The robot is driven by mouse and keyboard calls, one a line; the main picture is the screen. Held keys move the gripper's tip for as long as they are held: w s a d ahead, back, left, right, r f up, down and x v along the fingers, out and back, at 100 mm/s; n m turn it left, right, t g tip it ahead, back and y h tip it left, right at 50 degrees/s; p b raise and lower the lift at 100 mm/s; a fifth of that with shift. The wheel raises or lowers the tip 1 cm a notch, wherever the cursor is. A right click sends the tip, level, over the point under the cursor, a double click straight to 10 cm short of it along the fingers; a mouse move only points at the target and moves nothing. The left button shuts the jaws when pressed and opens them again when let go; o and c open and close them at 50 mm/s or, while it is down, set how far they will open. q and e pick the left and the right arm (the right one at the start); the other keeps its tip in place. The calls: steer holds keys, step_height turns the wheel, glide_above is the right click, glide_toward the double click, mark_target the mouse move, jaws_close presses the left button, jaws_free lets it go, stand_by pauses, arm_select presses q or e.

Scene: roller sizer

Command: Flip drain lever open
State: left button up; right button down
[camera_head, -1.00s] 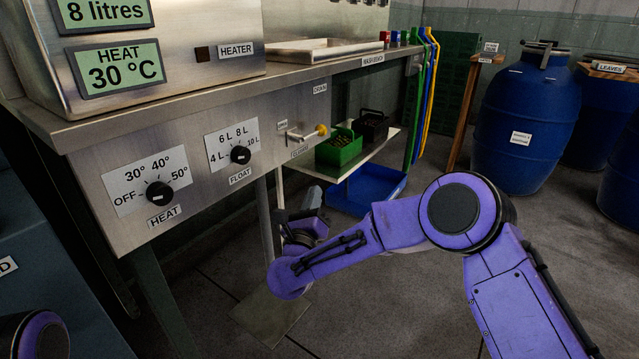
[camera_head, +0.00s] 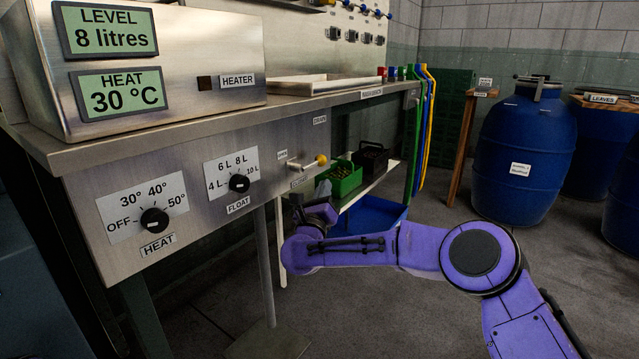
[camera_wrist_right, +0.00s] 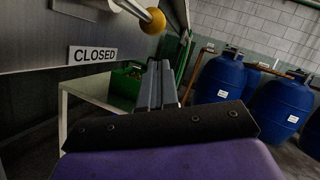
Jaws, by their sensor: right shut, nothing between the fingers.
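The drain lever (camera_head: 308,163) is a metal bar with a yellow ball knob, on the steel front panel right of the FLOAT dial. It lies roughly level, pointing right. In the right wrist view its yellow knob (camera_wrist_right: 153,21) is at the top, above and slightly left of my fingertips. A CLOSED label (camera_wrist_right: 94,54) is on the panel below the lever. My right gripper (camera_wrist_right: 160,75) is shut and empty, below the knob and apart from it. In the head view my right gripper (camera_head: 299,203) is small, dark and just below the lever. My left gripper is out of view.
The HEAT dial (camera_head: 154,220) and FLOAT dial (camera_head: 239,183) are on the same panel. A green bin (camera_head: 346,178) stands on a shelf behind the lever, with a blue tray (camera_head: 372,215) below. Blue barrels (camera_head: 524,150) stand at the right. The floor between is clear.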

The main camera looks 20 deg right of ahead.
mark_target(313, 164)
steer(key=r, duration=0.1)
steer(key=w+r, duration=0.1)
steer(key=shift+w+a+r, duration=0.2)
steer(key=shift+w+r, duration=0.1)
steer(key=shift+r, duration=0.1)
steer(key=shift+t+b, duration=0.5)
steer(key=shift+b, duration=0.2)
